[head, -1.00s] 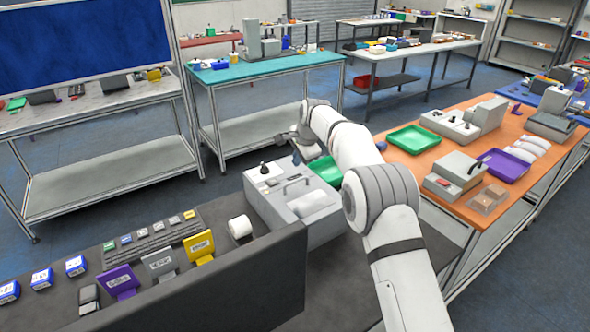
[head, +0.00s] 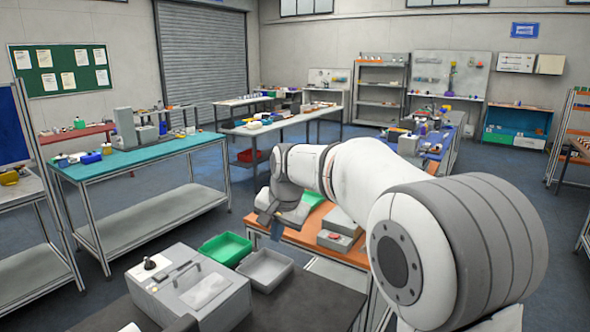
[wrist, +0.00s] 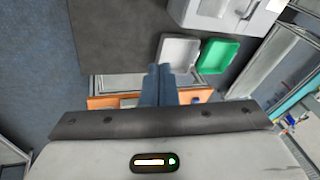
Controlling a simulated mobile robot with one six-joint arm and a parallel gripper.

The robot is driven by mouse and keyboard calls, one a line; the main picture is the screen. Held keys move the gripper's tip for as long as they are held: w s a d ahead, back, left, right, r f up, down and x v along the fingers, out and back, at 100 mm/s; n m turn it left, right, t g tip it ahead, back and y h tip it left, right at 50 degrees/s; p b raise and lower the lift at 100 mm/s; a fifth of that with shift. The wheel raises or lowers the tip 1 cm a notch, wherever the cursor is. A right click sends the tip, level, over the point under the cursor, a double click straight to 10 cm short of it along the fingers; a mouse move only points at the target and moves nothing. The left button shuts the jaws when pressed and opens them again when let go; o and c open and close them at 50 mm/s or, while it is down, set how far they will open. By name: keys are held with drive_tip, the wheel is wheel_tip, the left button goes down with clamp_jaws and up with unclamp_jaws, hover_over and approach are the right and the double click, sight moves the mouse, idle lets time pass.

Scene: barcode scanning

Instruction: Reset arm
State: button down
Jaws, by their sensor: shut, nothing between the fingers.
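My arm reaches across the right side of the head view. My gripper (head: 277,228) hangs at its end, above the left edge of the orange table (head: 310,238). In the wrist view the two dark fingers of my gripper (wrist: 160,70) lie together, shut and empty. They point over the gap between the dark counter (wrist: 115,30) and the orange table (wrist: 103,102). My arm hides much of the orange table in the head view.
A grey machine (head: 190,290) stands on the dark counter. A green tray (head: 225,248) and a grey tray (head: 265,268) sit beside it, near my gripper. A teal table (head: 130,160) stands to the left, with open floor between.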

drive_tip(key=s+d+f+n+h+b, duration=0.1)
drive_tip(key=s+d+n, duration=0.1)
drive_tip(key=s+d, duration=1.1)
drive_tip(key=s+d+f+n, duration=0.1)
drive_tip(key=s+d+f, duration=0.2)
drive_tip(key=s, duration=0.5)
drive_tip(key=s+d+f+h+b, duration=0.1)
drive_tip(key=s+d+f, duration=0.2)
drive_tip(key=s, duration=0.6)
wheel_tip(320, 180, down, 2)
drive_tip(key=shift+f+n+b, duration=0.15)
drive_tip(key=shift+n+b, duration=0.15)
drive_tip(key=shift+n, duration=0.1)
drive_tip(key=shift+s, duration=0.1)
